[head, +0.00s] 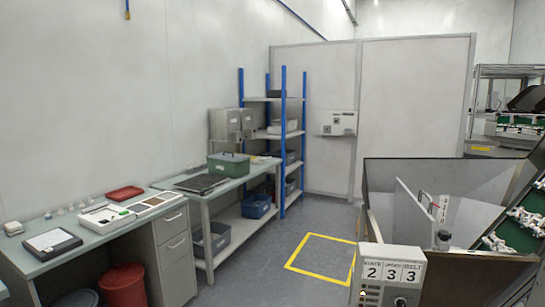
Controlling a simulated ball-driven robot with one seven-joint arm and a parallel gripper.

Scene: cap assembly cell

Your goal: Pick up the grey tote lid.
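A flat dark grey panel (201,183), which looks like the grey tote lid, lies on the far bench (230,187) by the left wall. It is small in the picture, so its edges and any handle are not clear. A green lidded box (229,165) stands just behind it and to its right. My gripper is not in the head view.
A near desk (110,229) holds a red tray (125,193) and a tablet-like item (53,242). Blue-post shelving (283,140) is behind. A metal hopper machine (440,265) fills the right; grey floor between is clear.

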